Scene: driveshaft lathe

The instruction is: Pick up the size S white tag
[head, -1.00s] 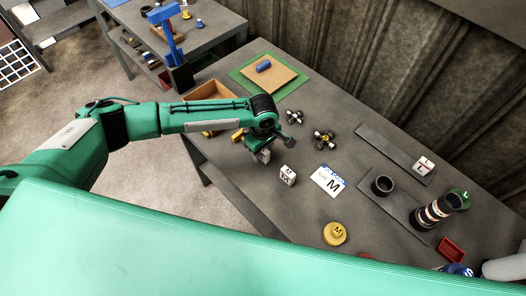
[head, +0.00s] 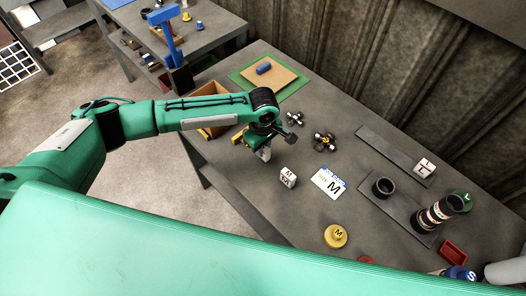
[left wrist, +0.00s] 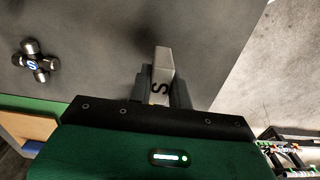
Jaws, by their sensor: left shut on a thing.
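The size S white tag (left wrist: 161,68) is a small white block with a black S on its face. In the left wrist view it stands between the two fingers of my left gripper (left wrist: 161,90), which is shut on it. In the head view the left gripper (head: 262,148) is over the near-left edge of the grey table, and the tag (head: 265,155) shows below it, partly hidden. I cannot tell whether the tag touches the table. My right gripper is not in view.
A white M tag (head: 288,177) stands to the right of the gripper, beside an M card (head: 330,184). Metal cross joints (head: 324,141) lie behind. A wooden box (head: 210,130) is behind the left arm. A yellow M knob (head: 336,236) and black ring (head: 383,187) are further right.

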